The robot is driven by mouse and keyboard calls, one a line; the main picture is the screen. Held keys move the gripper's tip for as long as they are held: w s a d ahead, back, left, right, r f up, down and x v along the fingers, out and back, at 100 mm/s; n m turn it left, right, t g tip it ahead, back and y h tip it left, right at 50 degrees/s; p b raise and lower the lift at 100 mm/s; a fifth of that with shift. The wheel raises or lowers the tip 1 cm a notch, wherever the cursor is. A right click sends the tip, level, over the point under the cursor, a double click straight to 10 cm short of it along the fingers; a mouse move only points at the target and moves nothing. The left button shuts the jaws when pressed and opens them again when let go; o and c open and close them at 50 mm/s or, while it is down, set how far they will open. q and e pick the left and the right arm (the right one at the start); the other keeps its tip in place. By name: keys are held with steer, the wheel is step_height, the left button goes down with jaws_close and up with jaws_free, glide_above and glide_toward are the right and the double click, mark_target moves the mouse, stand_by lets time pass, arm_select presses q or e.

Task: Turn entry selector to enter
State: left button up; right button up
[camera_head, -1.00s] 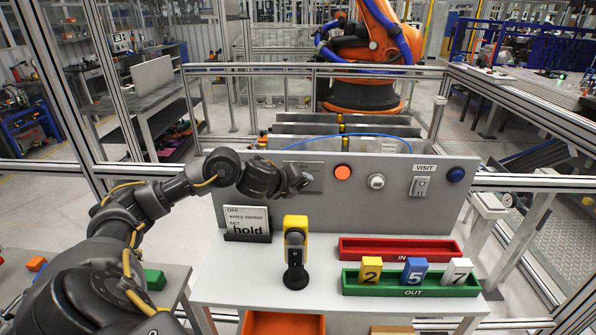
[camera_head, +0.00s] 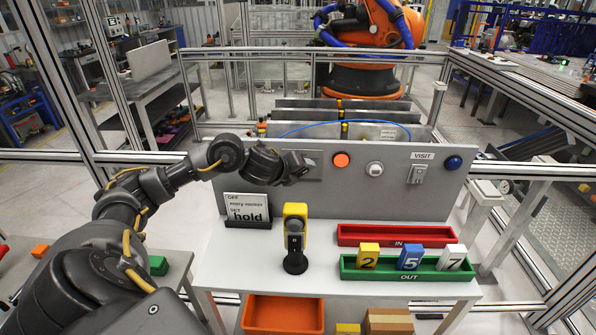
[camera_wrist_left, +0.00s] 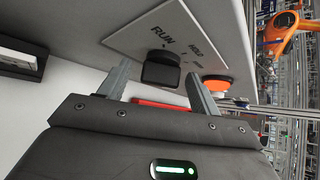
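The selector is a black knob (camera_wrist_left: 161,69) on a light plate (camera_wrist_left: 135,42) printed with RUN, HOLD and a third label too small to read. In the head view the plate (camera_head: 314,166) is on the grey panel, and my gripper hides the knob. My left gripper (camera_wrist_left: 158,71) is open, its two fingers pointing at the panel on either side of the knob. I cannot tell whether they touch it. In the head view the left gripper (camera_head: 300,168) is just at the plate. My right gripper is not in view.
Right of the plate are an orange button (camera_head: 341,160), a white round control (camera_head: 374,169), a switch (camera_head: 417,174) under VISIT and a blue button (camera_head: 453,163).

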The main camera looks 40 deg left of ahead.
arm_select(q)
steer(key=shift+r, duration=0.1)
steer(key=v, duration=1)
steer(key=shift+s+r, duration=0.2)
steer(key=shift+s, duration=0.15)
